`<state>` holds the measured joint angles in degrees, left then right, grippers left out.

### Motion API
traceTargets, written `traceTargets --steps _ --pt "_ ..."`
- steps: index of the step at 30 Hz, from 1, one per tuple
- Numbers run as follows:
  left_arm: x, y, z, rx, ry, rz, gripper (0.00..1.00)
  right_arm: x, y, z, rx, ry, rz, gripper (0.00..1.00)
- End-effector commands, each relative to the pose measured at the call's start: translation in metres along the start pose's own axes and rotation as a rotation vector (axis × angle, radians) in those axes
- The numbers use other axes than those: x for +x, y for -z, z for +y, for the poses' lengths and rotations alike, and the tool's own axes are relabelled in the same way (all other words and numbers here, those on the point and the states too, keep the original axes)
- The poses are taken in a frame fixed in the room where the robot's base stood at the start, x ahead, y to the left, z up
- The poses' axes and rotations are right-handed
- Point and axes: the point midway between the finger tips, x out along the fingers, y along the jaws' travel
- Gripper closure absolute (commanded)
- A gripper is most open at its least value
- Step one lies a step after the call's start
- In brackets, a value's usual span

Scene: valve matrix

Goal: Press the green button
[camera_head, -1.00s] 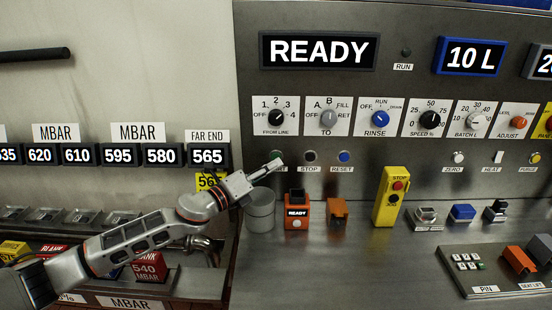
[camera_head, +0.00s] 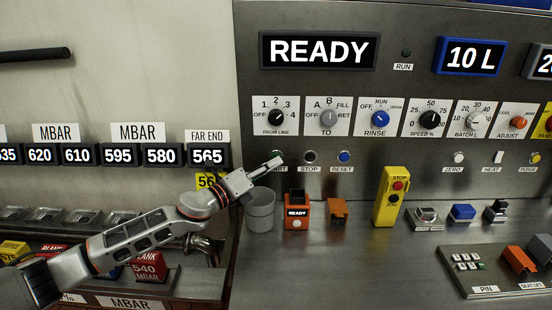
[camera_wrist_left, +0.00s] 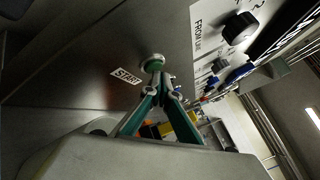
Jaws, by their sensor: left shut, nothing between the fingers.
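The green button (camera_wrist_left: 153,62), in a pale metal ring, sits on the grey panel beside its START label (camera_wrist_left: 126,75) in the left wrist view. In the head view my left gripper's fingers largely cover the button. My left gripper (camera_head: 275,162) is shut and empty, with its fingers pointing up and right at the panel. In the left wrist view its closed fingertips (camera_wrist_left: 163,88) are right by the button; I cannot tell whether they touch it. My right gripper is out of view.
To the right of the green button are the dark STOP button (camera_head: 310,157) and blue RESET button (camera_head: 344,157). Below are a grey cup (camera_head: 260,212), an orange READY box (camera_head: 297,212) and a yellow STOP box (camera_head: 387,197). Selector knobs sit above.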

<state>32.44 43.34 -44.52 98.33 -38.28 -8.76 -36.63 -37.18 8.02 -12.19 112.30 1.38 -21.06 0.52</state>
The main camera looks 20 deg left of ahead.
Motion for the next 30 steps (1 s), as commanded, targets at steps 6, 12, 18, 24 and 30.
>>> traceTargets --steps 6,12,18,24,30 --pt "0.0018 -0.0013 0.0011 0.000 0.000 0.000 1.00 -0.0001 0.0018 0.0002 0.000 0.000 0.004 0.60" --pt "0.0033 -0.0024 0.0021 0.000 0.000 0.000 1.00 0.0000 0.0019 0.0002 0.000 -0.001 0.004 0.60" --pt "0.0049 -0.0035 0.0031 0.000 0.001 -0.001 1.00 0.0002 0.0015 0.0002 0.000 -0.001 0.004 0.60" --pt "0.0064 -0.0048 0.0043 0.000 0.000 -0.001 1.00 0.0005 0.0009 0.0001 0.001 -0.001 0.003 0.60" --pt "0.0064 -0.0052 0.0044 0.001 0.000 -0.001 1.00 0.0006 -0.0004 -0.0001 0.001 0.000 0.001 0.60"
